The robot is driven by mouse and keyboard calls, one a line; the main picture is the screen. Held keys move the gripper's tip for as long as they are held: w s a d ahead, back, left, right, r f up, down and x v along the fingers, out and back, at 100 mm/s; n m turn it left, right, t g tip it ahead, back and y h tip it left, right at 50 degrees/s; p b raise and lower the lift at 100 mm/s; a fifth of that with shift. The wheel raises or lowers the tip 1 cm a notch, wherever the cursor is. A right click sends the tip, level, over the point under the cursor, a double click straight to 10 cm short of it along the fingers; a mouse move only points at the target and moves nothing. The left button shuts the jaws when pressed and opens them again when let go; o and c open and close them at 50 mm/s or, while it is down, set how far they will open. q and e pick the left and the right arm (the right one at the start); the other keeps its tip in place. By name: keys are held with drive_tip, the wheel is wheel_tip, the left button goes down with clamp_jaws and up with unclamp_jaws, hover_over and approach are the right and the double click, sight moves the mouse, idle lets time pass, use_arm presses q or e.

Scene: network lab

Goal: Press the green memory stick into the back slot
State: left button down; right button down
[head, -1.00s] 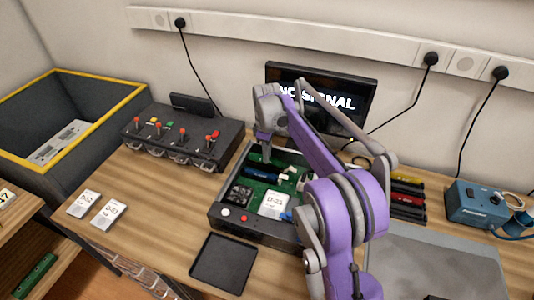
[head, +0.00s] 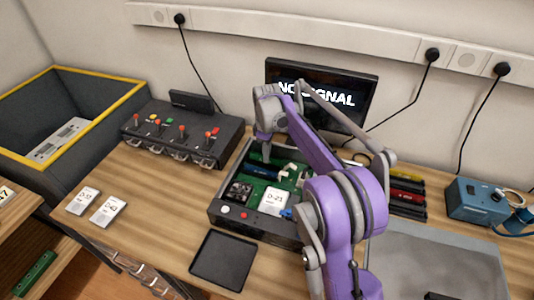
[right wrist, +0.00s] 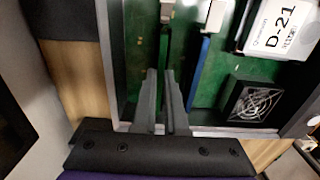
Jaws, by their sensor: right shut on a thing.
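The open case (head: 223,208) stands on the workbench with a green board (head: 262,182) inside. My right gripper (head: 264,148) reaches down at the back of the case. In the right wrist view its fingers (right wrist: 164,82) are shut on the green memory stick (head: 262,158), which shows only narrowly at the back slot; fingers hide much of it. I cannot tell how deep the stick sits. A blue stick (head: 263,171) stands in the slot in front, and it also shows beside the fingers in the right wrist view (right wrist: 199,72). My left gripper is out of view.
A D-21 labelled unit (head: 273,201) and a fan (right wrist: 255,101) are inside the case. A black tray (head: 223,261) lies in front. A switch box (head: 182,137) stands left, a monitor (head: 350,97) behind. Another green stick (head: 35,270) lies on the lower left shelf.

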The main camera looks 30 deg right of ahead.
drive_tip(key=shift+f, duration=0.45)
idle(0.6)
drive_tip(key=c, duration=0.6)
unclamp_jaws()
drive_tip(key=shift+c, duration=0.2)
drive_tip(key=shift+r+p, duration=2.45)
drive_tip(key=shift+r, duration=1.6)
drive_tip(key=shift+f, duration=0.1)
